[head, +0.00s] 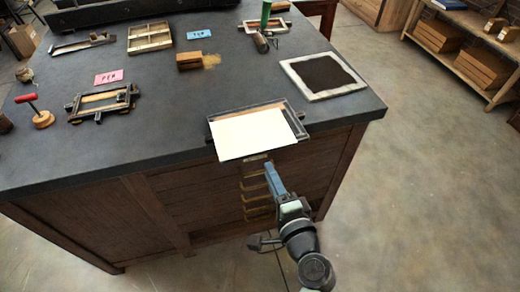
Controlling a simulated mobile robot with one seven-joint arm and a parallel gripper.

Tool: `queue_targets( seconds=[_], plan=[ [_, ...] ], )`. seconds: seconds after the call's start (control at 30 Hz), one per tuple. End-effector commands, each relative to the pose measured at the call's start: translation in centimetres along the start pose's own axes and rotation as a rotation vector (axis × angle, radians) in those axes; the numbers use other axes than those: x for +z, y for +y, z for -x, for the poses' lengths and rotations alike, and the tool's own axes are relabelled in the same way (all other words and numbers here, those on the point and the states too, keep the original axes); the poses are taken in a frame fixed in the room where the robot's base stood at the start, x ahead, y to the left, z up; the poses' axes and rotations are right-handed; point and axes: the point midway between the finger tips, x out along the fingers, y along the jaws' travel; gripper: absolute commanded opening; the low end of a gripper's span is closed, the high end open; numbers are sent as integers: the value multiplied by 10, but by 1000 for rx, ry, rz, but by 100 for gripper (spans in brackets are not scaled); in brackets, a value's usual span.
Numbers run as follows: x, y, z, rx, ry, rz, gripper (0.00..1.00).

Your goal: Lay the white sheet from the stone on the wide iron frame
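The white sheet (250,135) lies tilted over a dark iron frame (301,127) at the table's front edge. It covers much of the frame, and its near edge hangs past the tabletop. A pale-rimmed slab (349,88) with a dark square middle lies bare to the right; I cannot tell whether it is the stone. Another iron frame (126,106) lies at the left, and a smaller one (247,26) is at the back. My gripper (270,166) is in front of the table, below the sheet and apart from it. Its finger opening is not clear.
A pink card (109,77), a blue card (199,34), a wooden block (189,61), a divided wooden tray (150,36) and a red-handled tool (38,112) lie on the dark table (190,110). Shelves (465,50) with boxes stand at right. The floor between is clear.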

Motion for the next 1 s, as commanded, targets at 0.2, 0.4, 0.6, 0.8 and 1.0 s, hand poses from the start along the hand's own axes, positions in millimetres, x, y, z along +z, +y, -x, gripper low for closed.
queue_targets(
  seconds=[0.2,0.4,0.6,0.8,1.0],
  plan=[
    [0,0,-34,-2,-2,3,24],
    [0,0,-56,-2,-1,3,24],
    [1,0,-66,-1,-1,3,24],
    [1,-1,-66,0,-1,3,24],
    [0,-1,-66,-1,-1,3,14]
  ],
)
